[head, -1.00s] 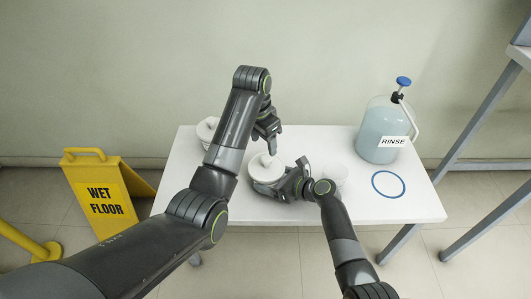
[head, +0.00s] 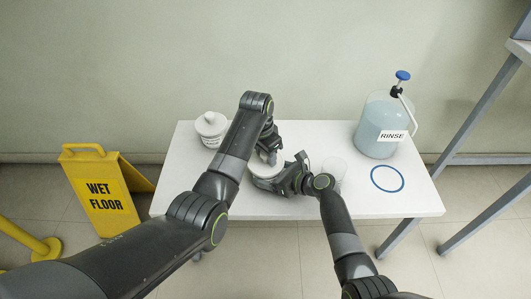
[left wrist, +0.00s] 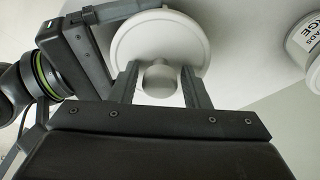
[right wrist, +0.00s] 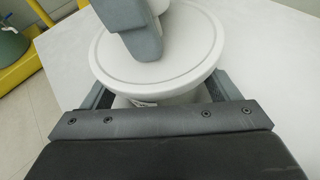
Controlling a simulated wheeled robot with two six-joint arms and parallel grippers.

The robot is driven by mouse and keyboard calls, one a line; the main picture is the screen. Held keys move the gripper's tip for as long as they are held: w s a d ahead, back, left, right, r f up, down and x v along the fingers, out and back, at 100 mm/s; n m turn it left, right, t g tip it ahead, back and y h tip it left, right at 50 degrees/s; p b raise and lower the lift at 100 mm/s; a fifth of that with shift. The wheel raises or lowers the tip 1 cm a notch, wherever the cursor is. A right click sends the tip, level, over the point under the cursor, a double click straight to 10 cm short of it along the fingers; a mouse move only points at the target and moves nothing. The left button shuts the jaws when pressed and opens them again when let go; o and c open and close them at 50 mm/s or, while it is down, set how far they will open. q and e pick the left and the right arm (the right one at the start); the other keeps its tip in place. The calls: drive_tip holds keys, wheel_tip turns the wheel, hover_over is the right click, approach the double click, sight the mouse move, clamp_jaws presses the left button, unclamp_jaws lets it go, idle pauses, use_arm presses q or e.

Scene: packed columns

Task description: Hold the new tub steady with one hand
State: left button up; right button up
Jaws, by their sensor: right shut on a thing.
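A white lidded tub (head: 262,181) stands near the middle front of the white table. My right gripper (right wrist: 160,97) is shut on this tub's body below the lid rim, one finger on each side. The tub's round lid (right wrist: 120,68) is on, with a knob (left wrist: 160,78) at its centre. My left gripper (left wrist: 160,85) is above the lid, open, with one finger on each side of the knob and small gaps showing. A second white lidded tub (head: 211,128) with a printed label stands at the back left, and shows partly in the left wrist view (left wrist: 304,40).
A jug marked RINSE (head: 380,125) with a blue-topped pump stands at the back right. A blue ring (head: 387,179) lies before it. A pale cup (head: 335,168) is just right of my right gripper. A yellow wet-floor sign (head: 105,190) stands on the floor at left.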

use_arm(q)
drive_tip(key=c, duration=0.8)
drive_tip(key=shift+c, duration=0.2)
drive_tip(key=shift+r, duration=0.25)
drive_tip(key=shift+r, duration=0.95)
drive_tip(key=shift+r, duration=0.1)
drive_tip(key=shift+r, duration=1.9)
